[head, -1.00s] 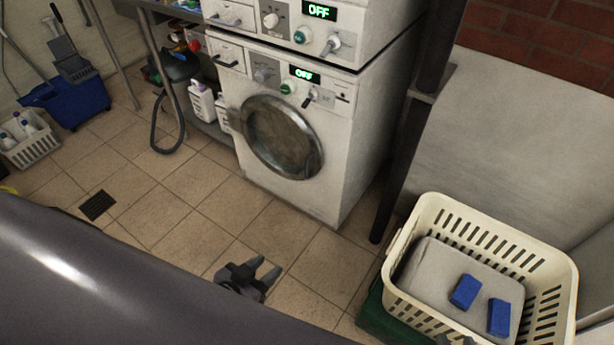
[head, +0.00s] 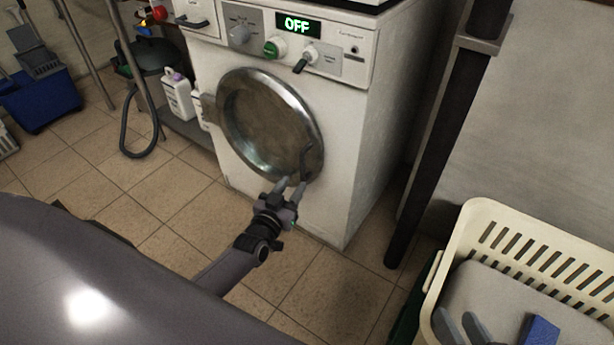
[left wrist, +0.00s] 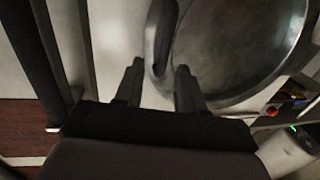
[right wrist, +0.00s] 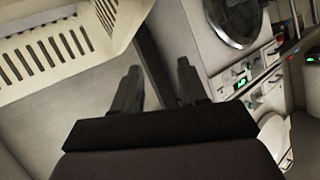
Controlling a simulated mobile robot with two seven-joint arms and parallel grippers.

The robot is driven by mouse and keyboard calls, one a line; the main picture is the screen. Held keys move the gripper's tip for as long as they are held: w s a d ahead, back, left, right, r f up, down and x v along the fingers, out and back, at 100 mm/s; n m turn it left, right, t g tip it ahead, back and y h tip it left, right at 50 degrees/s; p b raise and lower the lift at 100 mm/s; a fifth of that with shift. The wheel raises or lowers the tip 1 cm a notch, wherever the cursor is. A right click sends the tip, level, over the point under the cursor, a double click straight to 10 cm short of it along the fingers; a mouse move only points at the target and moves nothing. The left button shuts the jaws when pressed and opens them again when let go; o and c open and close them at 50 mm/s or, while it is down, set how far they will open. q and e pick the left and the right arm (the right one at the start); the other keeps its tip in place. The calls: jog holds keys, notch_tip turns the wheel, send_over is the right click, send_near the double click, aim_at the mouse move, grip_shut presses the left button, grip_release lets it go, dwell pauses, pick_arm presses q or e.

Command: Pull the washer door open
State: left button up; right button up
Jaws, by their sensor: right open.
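The washer door (head: 262,125) is a round, dark glass disc with a metal rim on the front of the white washer (head: 345,130). It looks closed, flat against the front. Its dark handle (head: 307,162) is at the lower right of the rim. My left gripper (head: 292,186) is open at the handle. In the left wrist view the handle (left wrist: 160,40) lies just ahead of the open fingers (left wrist: 157,75), roughly in line with the gap; contact cannot be told. My right gripper (head: 462,328) is open and empty over the basket; its fingers (right wrist: 155,80) show apart in the right wrist view.
A cream laundry basket (head: 490,215) with a blue block (head: 540,330) is at the lower right. A dark post (head: 440,150) stands right of the washer. The tiled floor (head: 180,235) before the washer is clear.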

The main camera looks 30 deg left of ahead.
aim_at(301, 169)
pick_arm(q)
jog(key=shift+w+a+f+b, duration=0.2)
jog(key=shift+w+b, duration=0.05)
jog(key=shift+w, duration=0.35)
jog(key=shift+w+a+f+b, duration=0.15)
jog(key=shift+w+a+b, duration=0.1)
jog(key=shift+w, duration=0.35)
jog(key=w+b, duration=0.2)
jog(key=w, duration=0.3)
jog(key=shift+b, duration=0.35)
jog(key=shift+w+a, duration=0.1)
jog(key=shift+w, duration=0.5)
pick_arm(e)
jog(key=shift+w+a+f+t+y, duration=0.4)
jog(key=shift+a+f+y, duration=0.15)
jog(key=shift+a, duration=0.1)
pick_arm(q)
grip_shut()
